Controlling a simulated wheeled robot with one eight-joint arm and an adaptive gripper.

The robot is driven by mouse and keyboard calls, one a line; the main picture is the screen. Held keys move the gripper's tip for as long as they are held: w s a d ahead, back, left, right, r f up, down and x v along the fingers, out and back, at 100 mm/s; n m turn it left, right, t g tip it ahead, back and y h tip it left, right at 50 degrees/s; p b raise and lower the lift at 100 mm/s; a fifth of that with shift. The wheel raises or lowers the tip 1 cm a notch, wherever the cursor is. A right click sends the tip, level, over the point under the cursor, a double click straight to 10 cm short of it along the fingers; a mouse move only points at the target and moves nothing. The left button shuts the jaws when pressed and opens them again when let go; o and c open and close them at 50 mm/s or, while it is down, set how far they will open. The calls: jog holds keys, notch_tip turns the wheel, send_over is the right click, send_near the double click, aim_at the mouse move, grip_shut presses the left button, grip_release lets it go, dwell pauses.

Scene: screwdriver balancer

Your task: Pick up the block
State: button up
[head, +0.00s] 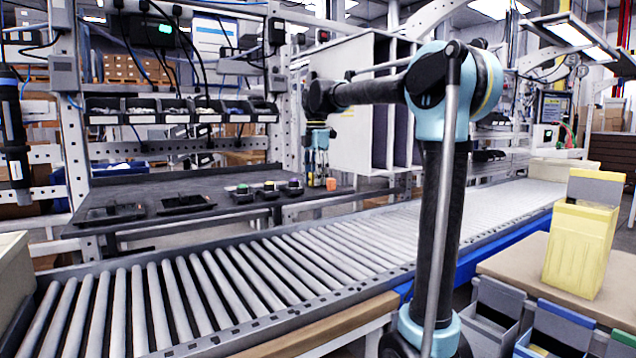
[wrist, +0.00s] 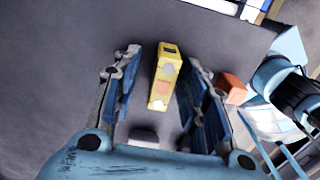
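A tall yellow block (wrist: 165,78) with dark and pale marks stands on the grey work surface in the wrist view. My gripper (wrist: 164,62) is open, with one blue finger on each side of the yellow block. A narrow gap shows on both sides of it. A small orange block (wrist: 234,88) is outside the right finger, close to it. In the head view my gripper (head: 318,160) points down at the bench, and the orange block (head: 331,184) is just below and right of it. The yellow block is hard to make out there.
The dark bench (head: 240,205) carries several small round-topped items (head: 268,190) left of my gripper and black trays (head: 185,202) farther left. A large pale panel box (head: 365,100) stands right of my gripper. A roller conveyor (head: 230,280) runs in front of the bench.

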grip_shut()
dwell(0.3)
